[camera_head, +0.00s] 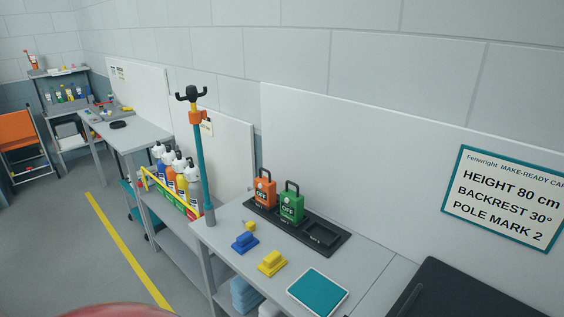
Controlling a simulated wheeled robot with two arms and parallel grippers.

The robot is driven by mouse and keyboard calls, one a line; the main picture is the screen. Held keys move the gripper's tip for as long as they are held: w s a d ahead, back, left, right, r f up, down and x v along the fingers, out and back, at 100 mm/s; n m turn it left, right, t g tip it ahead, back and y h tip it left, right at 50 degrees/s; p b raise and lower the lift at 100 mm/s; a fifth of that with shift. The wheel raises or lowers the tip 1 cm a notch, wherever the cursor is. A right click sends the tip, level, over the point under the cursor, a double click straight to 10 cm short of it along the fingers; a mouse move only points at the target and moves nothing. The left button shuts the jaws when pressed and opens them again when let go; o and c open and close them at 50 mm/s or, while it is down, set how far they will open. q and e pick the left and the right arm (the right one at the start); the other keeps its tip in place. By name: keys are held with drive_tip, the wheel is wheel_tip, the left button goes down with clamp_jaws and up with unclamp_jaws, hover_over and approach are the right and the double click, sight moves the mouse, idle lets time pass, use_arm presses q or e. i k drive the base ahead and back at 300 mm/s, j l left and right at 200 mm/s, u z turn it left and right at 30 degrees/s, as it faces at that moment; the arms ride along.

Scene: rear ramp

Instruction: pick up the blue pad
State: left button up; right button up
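A small blue pad (244,243) with a raised block on top lies on the grey bench top (224,262), left of a similar yellow pad (272,263). A small yellow piece (250,227) sits just behind the blue pad. A flat teal rectangle with a pale edge (317,292) lies nearer the front, right of the yellow pad. Nothing covers the blue pad. Neither of my grippers is in view.
A black tray (335,241) behind the pads holds an orange (265,188) and a green "OFF" unit (291,204). A teal pole (203,165) stands at the bench's left end. Spray bottles (180,178) stand left of it. A black slab (470,290) lies right.

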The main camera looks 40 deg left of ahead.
sight(244, 242)
drive_tip(key=u, duration=1.6)
